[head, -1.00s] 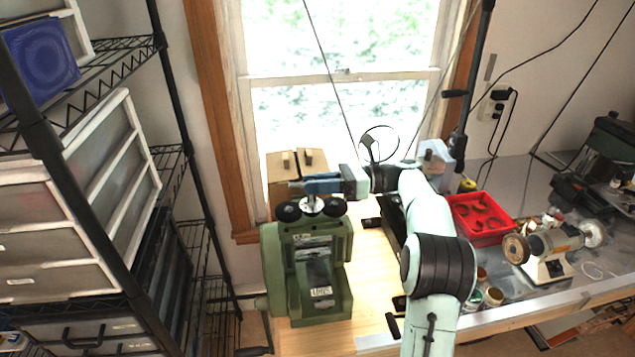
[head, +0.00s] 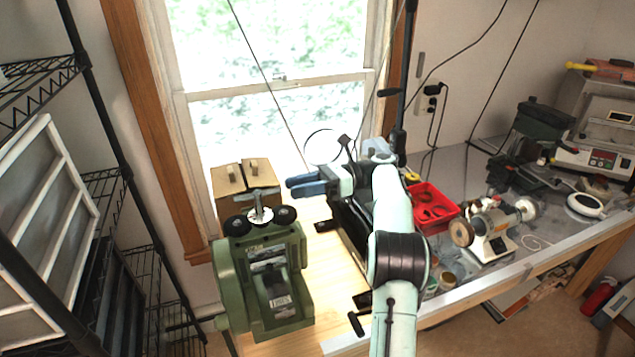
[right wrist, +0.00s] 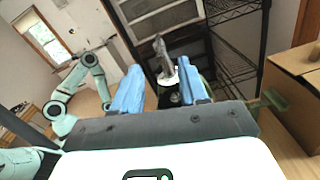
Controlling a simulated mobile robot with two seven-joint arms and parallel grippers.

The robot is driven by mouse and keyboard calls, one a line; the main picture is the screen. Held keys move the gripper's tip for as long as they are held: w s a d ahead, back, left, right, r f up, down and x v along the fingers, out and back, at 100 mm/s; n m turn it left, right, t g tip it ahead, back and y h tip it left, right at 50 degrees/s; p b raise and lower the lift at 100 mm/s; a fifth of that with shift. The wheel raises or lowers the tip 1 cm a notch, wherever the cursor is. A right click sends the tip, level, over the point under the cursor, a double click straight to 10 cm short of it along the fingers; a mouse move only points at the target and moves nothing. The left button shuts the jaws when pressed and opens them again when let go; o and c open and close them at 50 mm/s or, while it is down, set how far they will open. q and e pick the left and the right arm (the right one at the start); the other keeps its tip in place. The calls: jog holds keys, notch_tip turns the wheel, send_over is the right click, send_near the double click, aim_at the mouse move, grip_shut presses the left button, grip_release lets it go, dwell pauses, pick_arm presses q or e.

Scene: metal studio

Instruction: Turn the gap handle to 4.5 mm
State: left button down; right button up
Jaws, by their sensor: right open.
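The green rolling machine (head: 262,285) stands at the left end of the bench. The gap handle (head: 259,200) is a grey metal lever on a pale round dial (head: 260,215), between two black knobs on its top. In the right wrist view the handle (right wrist: 160,55) stands above the dial (right wrist: 168,78), seen between and beyond the fingers. My right gripper (head: 306,185) has blue fingers, is open and empty, and is apart from the handle, to its right in the head view. The dial's marks are too small to read. My left gripper is not in view.
A red tray (head: 430,208) and a bench grinder (head: 488,232) are to the right of my right arm. A wire shelf rack (head: 95,190) is at the left.

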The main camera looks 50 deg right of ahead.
jog(key=shift+v, duration=2.45)
